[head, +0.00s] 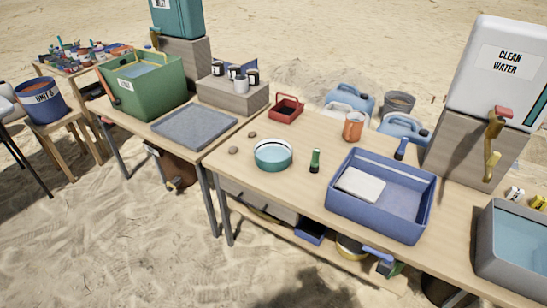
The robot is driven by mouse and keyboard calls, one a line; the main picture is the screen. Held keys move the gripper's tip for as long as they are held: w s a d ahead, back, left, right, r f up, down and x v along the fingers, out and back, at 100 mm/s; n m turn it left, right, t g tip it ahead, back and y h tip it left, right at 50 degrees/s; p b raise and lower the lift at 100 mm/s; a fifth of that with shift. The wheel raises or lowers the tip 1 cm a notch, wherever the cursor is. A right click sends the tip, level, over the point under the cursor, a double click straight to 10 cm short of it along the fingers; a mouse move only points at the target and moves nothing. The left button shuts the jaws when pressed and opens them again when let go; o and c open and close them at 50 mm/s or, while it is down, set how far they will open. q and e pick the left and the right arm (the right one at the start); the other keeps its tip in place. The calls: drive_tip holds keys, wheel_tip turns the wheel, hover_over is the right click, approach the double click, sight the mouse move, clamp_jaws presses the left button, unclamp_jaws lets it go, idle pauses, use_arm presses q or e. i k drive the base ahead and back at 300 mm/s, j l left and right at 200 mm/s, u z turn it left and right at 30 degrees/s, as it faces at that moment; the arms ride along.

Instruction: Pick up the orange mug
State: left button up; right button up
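The orange mug (353,126) stands upright near the back edge of the wooden table (300,172), behind the blue tray. It appears partly in front of the blue jerrycans behind the table. Neither of my grippers shows in the head view. Nothing is seen touching the mug.
A blue tray (342,206) holding a pale slab (360,184), a green bottle (315,161), a teal bowl (272,165) and a red basket (287,119) surround the mug's area. A clean water dispenser (485,62) and a grey basin (484,257) stand right. Sand lies in front.

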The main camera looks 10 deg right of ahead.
sight(354, 124)
drive_tip(key=z, duration=0.4)
drive_tip(key=i+j+z, duration=0.2)
drive_tip(key=j+z, duration=0.25)
drive_tip(key=j, duration=0.15)
drive_tip(key=i+j+z, duration=0.2)
drive_tip(key=j, duration=0.15)
drive_tip(key=j+z, duration=0.25)
drive_tip(key=i+j, duration=0.05)
